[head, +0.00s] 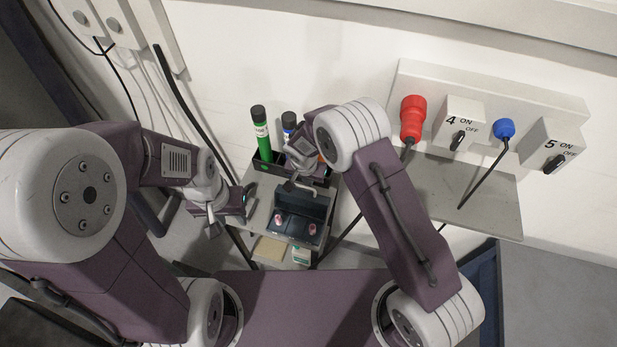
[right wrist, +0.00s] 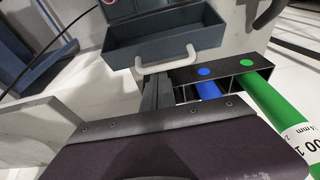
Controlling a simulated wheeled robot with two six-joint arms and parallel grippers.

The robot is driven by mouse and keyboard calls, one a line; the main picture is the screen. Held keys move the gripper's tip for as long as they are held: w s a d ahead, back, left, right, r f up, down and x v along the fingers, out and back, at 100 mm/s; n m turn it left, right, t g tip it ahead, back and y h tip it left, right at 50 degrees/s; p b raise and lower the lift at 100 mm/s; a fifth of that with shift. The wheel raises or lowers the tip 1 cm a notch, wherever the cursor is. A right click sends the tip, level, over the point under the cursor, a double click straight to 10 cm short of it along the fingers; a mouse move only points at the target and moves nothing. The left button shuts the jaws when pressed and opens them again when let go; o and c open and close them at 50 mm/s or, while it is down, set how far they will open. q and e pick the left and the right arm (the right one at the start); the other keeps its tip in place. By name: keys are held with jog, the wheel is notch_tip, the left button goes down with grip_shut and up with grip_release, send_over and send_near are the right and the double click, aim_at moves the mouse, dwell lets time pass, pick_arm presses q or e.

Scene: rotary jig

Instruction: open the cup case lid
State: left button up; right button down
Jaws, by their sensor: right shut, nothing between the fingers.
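The dark grey-blue cup case (head: 293,232) stands on a small grey table below the wall. Its lid (head: 303,204) is open, swung up towards the wall side, and small pink-and-white items lie in the lower half. The open lid (right wrist: 165,38) also shows in the right wrist view, with a pale handle (right wrist: 167,60) on its edge. My right gripper (right wrist: 157,92) is shut and empty, its fingertips close beside the handle; I cannot tell whether they touch. My left gripper (head: 228,212) hangs left of the case, apart from it; its finger gap is unclear.
A black rack (right wrist: 230,74) behind the case holds a green marker tube (head: 261,136) and a blue one (head: 289,124). A yellowish pad (head: 269,248) and a small green-and-white box (head: 301,256) lie in front. A panel with red and blue plugs is at right.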

jog(key=shift+f, duration=0.1)
jog(key=b, duration=0.1)
jog(key=s+b, duration=0.1)
jog(key=b, duration=0.1)
jog(key=shift+s+a, duration=0.3)
jog(key=shift+a, duration=0.05)
jog(key=s+b, duration=0.1)
jog(key=s+r+b, duration=0.1)
jog(key=s+a, duration=0.1)
jog(key=shift+r+b, duration=0.35)
jog(key=shift+b, duration=0.05)
